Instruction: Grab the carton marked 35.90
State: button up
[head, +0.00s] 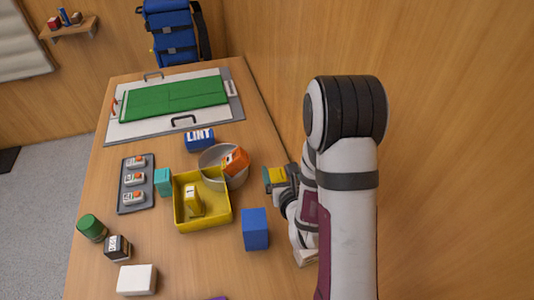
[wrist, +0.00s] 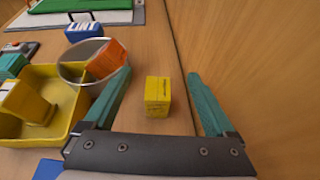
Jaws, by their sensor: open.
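A yellow carton (wrist: 158,97) stands on the wooden table near the wall, with small dark print that I cannot read. In the wrist view my gripper (wrist: 158,76) is open, with a teal finger on each side of this carton and clear gaps between. In the head view the carton (head: 278,174) shows partly behind my gripper (head: 272,182). Other marked cartons are an orange one (head: 235,161) tilted in a bowl, a yellow one (head: 193,201) in a bin, a blue one (head: 199,139) reading LINT and a black one (head: 117,248). I cannot read a 35.90 on any.
The yellow bin (head: 203,228) and grey bowl (head: 211,157) stand left of my gripper. A blue block (head: 255,229) is nearer the front. A wooden wall (wrist: 245,50) rises close on the right. A green board (head: 175,98) lies at the back.

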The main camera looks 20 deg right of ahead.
aim_at(275, 175)
notch_tip(275, 175, down, 8)
jog(key=shift+f, duration=0.1)
jog(key=shift+w, duration=0.55)
jog(key=x, duration=0.6)
jog(key=shift+w+f, duration=0.1)
jog(key=shift+w, duration=0.1)
grip_shut()
